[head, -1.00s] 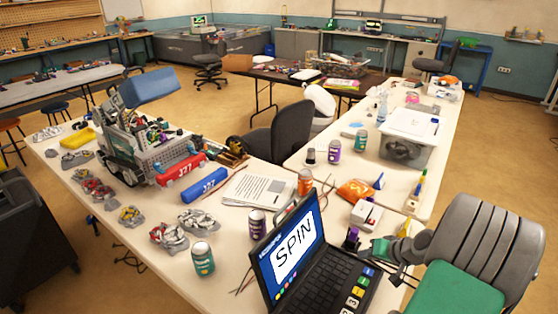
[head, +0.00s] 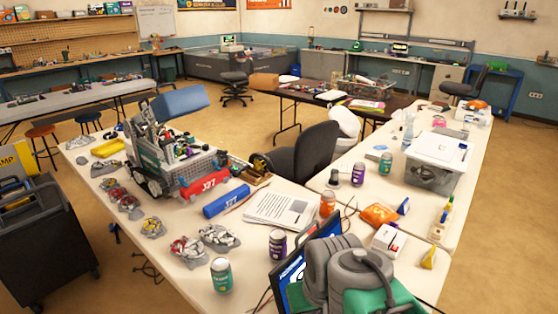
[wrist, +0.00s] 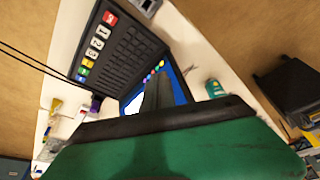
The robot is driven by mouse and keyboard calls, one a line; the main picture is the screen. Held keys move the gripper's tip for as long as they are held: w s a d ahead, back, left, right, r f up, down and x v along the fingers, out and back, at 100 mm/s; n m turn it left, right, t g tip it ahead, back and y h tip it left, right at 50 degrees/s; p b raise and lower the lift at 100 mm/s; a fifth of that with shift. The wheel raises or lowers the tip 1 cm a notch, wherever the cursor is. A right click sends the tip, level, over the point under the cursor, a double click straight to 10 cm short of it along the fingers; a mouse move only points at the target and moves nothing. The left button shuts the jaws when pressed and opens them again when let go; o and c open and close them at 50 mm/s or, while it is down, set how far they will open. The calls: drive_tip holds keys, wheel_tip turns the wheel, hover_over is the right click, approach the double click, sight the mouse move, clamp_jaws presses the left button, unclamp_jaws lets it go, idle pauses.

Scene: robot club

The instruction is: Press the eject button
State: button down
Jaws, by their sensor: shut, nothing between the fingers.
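A black laptop shows in the wrist view, with its keyboard (wrist: 125,45) at upper left. A column of keys runs along the keyboard's edge: a red key (wrist: 110,18), white numbered keys (wrist: 97,43) and coloured keys (wrist: 83,71). I cannot read which one is the eject button. The laptop's blue screen (wrist: 180,88) shows below the keyboard; in the head view my grey and green arm hides most of the screen (head: 290,268) and all the keys. My gripper (wrist: 156,80) shows as a dark, narrow, shut shape in front of the screen, apart from the keys.
A purple can (head: 277,245), a teal can (head: 221,276) and an orange can (head: 327,204) stand around the laptop. A white box (head: 388,240) with a red mark sits right of my arm. Papers (head: 280,210) lie behind. A dark cart (head: 40,245) stands at left.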

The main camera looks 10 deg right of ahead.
drive_tip(key=s+d+f+m+g+y+p, duration=0.1)
drive_tip(key=s+d+f+m+p, duration=0.15)
drive_tip(key=d, duration=0.55)
drive_tip(key=s+d+f+m+g+y+p, duration=0.1)
drive_tip(key=d+f+m+g+p, duration=0.2)
drive_tip(key=d, duration=0.5)
drive_tip(key=s+d+f+m+p, duration=0.1)
drive_tip(key=s+d+f+m, duration=0.15)
drive_tip(key=d+f, duration=0.4)
drive_tip(key=w+d+r+n+t, duration=0.1)
drive_tip(key=w+d+r+n, duration=0.1)
drive_tip(key=w+d+n, duration=0.3)
drive_tip(key=w+d+r+n+t, duration=0.2)
drive_tip(key=w+d+n, duration=0.3)
drive_tip(key=w+n, duration=0.3)
drive_tip(key=shift+w+d+r+n, duration=0.4)
drive_tip(key=shift+r+n, duration=0.35)
drive_tip(key=shift+n, duration=0.45)
